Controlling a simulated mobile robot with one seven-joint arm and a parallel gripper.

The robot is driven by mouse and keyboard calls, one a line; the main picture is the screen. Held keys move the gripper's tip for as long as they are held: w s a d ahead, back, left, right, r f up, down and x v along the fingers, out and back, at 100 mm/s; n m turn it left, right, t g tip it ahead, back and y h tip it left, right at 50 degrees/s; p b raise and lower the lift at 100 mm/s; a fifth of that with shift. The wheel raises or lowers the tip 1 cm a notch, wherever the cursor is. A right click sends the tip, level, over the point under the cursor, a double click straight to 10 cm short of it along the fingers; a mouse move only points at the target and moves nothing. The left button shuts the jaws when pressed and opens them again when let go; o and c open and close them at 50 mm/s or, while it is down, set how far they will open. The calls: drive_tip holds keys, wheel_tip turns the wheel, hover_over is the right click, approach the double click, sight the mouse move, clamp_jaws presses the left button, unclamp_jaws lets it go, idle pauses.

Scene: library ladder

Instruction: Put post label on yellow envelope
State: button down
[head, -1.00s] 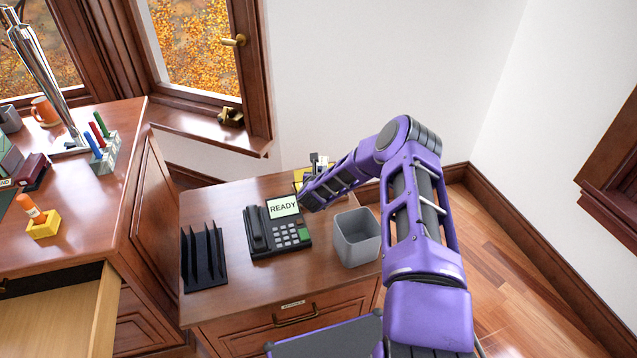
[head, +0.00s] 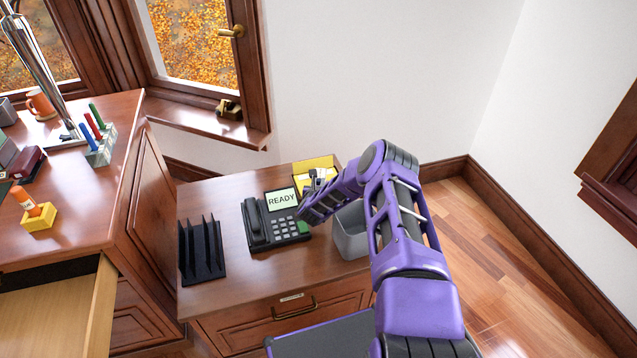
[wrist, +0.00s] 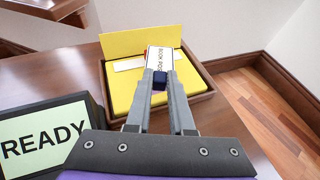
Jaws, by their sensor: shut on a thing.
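The yellow envelope (wrist: 121,92) lies in a wooden tray (wrist: 205,105) in the wrist view, with a yellow flap standing up at its back and a white strip on it. Its yellow also shows in the head view (head: 313,163), partly behind my gripper. My gripper (wrist: 161,82) is shut on a small dark blue piece with a white label (wrist: 160,59) reading "BOOK POST". The label is over the envelope in the wrist view; I cannot tell whether it touches. In the head view my gripper (head: 318,180) is small and partly hidden by the arm.
A black phone (head: 276,222) with a "READY" screen stands left of my gripper. A grey bin (head: 350,234) is partly behind my arm. A black file rack (head: 202,252) stands at the cabinet's left. The desk at left has an open drawer (head: 60,310).

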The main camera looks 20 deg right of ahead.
drive_tip(key=shift+f, duration=0.45)
drive_tip(key=c, duration=0.8)
unclamp_jaws()
drive_tip(key=shift+r, duration=0.5)
drive_tip(key=p+v, duration=0.2)
drive_tip(key=v, duration=1)
drive_tip(key=shift+r, duration=0.15)
